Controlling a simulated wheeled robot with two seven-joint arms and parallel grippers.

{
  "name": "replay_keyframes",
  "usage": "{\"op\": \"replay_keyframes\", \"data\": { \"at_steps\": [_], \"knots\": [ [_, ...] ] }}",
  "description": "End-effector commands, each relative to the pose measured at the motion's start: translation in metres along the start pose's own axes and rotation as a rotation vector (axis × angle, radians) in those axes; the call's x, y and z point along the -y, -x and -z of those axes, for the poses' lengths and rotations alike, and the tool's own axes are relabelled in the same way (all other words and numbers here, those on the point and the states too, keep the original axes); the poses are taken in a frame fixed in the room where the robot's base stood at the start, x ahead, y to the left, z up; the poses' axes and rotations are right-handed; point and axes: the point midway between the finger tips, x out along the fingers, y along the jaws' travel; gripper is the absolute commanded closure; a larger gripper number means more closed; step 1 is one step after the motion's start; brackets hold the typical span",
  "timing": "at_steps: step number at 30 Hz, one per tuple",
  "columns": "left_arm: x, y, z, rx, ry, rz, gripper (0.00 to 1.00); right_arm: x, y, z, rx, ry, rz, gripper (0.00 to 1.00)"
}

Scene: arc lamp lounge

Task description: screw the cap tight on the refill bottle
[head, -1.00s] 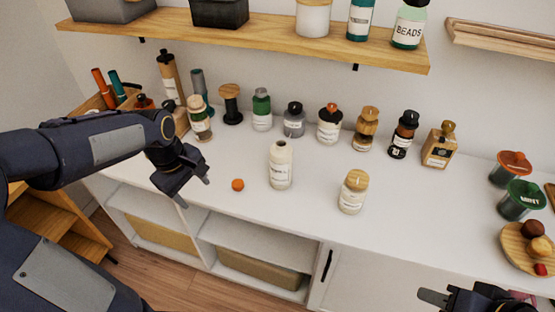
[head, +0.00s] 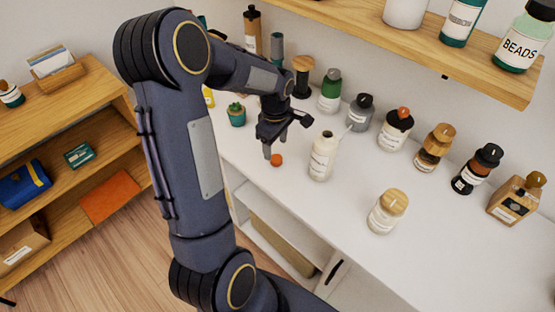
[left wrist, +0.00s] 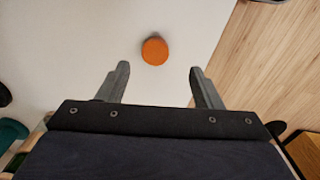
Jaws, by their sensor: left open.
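The refill bottle (head: 322,156), white with a pale label and an open neck, stands upright on the white counter. The orange cap (head: 277,160) lies on the counter a little left of the bottle. It also shows in the left wrist view as an orange disc (left wrist: 155,51), just beyond the fingertips and roughly between their lines. My left gripper (head: 286,136) is open and empty, pointing down near the cap, apart from it; both fingers show in the left wrist view (left wrist: 159,68). My right gripper is not in view.
A wooden-capped jar (head: 388,211) stands on the counter right of the refill bottle. Several bottles line the back, including a green one (head: 330,91) and a grey one (head: 361,112). A wall shelf (head: 450,60) hangs above. The front counter between bottle and jar is clear.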

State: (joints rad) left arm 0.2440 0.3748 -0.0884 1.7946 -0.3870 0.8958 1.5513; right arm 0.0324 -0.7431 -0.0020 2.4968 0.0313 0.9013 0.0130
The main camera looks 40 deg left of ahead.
Motion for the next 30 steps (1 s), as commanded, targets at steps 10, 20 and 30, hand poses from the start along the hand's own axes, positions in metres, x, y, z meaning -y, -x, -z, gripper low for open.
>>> {"op": "replay_keyframes", "data": {
  "at_steps": [10,20,30],
  "knots": [
    [0.000,-0.010,0.000,0.000,-0.001,0.000,0.40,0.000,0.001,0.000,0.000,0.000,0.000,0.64],
    [-0.006,-0.051,0.000,0.001,-0.001,0.005,0.40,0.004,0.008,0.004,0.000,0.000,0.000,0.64],
    [-0.007,-0.062,0.000,0.000,-0.001,0.000,0.40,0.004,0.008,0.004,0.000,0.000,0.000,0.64]
  ]
}}
